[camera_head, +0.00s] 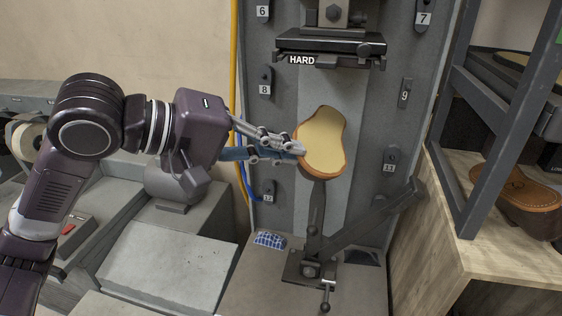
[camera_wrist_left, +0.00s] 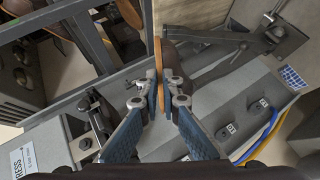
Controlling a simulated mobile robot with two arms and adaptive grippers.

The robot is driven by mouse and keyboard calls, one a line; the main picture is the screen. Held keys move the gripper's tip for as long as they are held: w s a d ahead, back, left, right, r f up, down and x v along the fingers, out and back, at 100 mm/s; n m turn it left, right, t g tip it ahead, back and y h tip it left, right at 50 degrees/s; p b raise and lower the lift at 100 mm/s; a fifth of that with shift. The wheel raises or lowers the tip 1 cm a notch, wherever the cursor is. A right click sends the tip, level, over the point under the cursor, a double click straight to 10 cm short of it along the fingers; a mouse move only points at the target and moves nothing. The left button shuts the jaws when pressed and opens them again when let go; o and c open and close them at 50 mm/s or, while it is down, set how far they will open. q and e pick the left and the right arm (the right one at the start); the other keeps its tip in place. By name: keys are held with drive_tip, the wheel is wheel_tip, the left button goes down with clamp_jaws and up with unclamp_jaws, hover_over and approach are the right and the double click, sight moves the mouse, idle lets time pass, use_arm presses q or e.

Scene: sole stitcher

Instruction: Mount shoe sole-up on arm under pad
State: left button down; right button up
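The shoe (camera_head: 323,142) has a tan sole with an orange-brown rim, and the sole faces up toward the head camera. My left gripper (camera_head: 300,150) is shut on the shoe's left edge. In the left wrist view the gripper (camera_wrist_left: 159,88) pinches the thin orange-brown edge of the shoe (camera_wrist_left: 158,62). The pad (camera_head: 325,47), labelled HARD, is above the shoe in the picture. The dark support arm (camera_head: 317,208) runs up behind the shoe's lower end. Whether the shoe touches or sits on it is hidden. My right gripper is not in view.
A wooden bench (camera_head: 455,170) with a dark metal frame (camera_head: 490,120) and another brown shoe (camera_head: 525,200) stands at the right. A slanted dark bar (camera_head: 375,215) lies right of the support arm. Yellow and blue hoses (camera_head: 234,80) run down the left side.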

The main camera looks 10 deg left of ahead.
use_arm(q)
drive_tip(key=shift+w+f+b, duration=0.35)
drive_tip(key=shift+f+b, duration=0.25)
drive_tip(key=shift+f, duration=0.3)
drive_tip(key=shift+w+f+b, duration=0.3)
drive_tip(key=shift+f+b, duration=0.3)
drive_tip(key=shift+f, duration=0.3)
drive_tip(key=shift+w+f+b, duration=0.35)
drive_tip(key=shift+f+b, duration=0.25)
drive_tip(key=shift+f, duration=0.3)
drive_tip(key=shift+a+r, duration=0.1)
drive_tip(key=shift+r, duration=0.1)
drive_tip(key=shift+w+a+r+p, duration=0.15)
drive_tip(key=shift+a+r+p, duration=0.4)
drive_tip(key=shift+r+p, duration=0.45)
drive_tip(key=shift+a+f, duration=0.25)
drive_tip(key=shift+f, duration=0.15)
drive_tip(key=shift+a+f, duration=0.2)
drive_tip(key=shift+a, duration=0.05)
